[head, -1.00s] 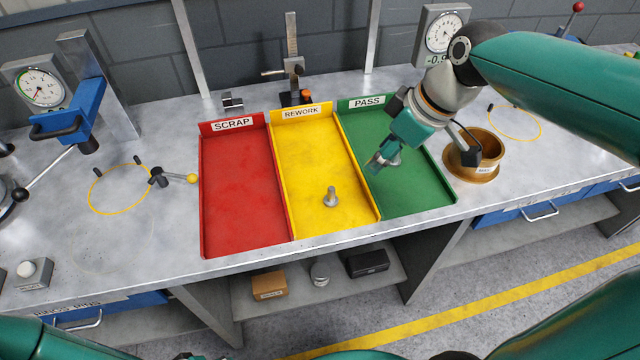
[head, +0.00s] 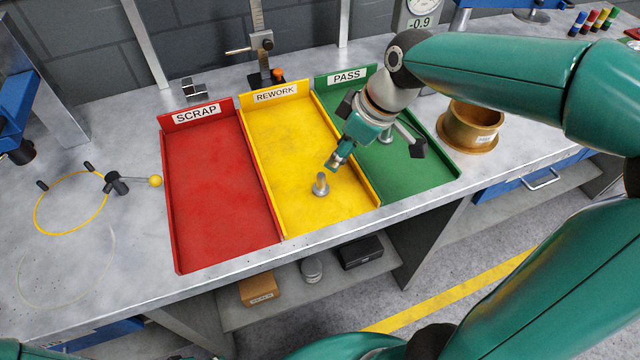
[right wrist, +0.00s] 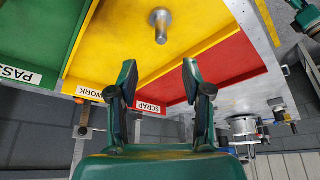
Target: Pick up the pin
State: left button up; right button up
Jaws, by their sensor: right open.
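A grey metal pin (head: 320,185) stands upright, head down, in the yellow REWORK tray (head: 290,212), near its front. It also shows in the right wrist view (right wrist: 161,26), beyond the fingertips. My right gripper (head: 335,162) is open and empty, tilted down over the yellow tray, just behind and right of the pin and apart from it. Its two spread fingers also show in the right wrist view (right wrist: 160,75). A second metal piece (head: 387,138) stands in the green PASS tray (head: 425,182), partly hidden by my right gripper. My left gripper is not in view.
The red SCRAP tray (head: 220,190) is empty, left of the yellow one. Low walls divide the trays. A brass-coloured bowl (head: 470,128) stands right of the green tray. A height gauge (head: 262,45) stands behind the yellow tray. A yellow-ringed fixture (head: 115,183) lies left.

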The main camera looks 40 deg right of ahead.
aim_at(324, 175)
jog(key=x, duration=0.5)
jog(key=shift+w+f, duration=0.1)
jog(key=shift+s+p+x, duration=0.15)
jog(key=shift+p+x, duration=0.15)
jog(key=shift+x, duration=1.25)
jog(key=shift+s+p+x, duration=0.1)
jog(key=shift+p+x, duration=0.15)
jog(key=shift+x, duration=1.3)
grip_shut()
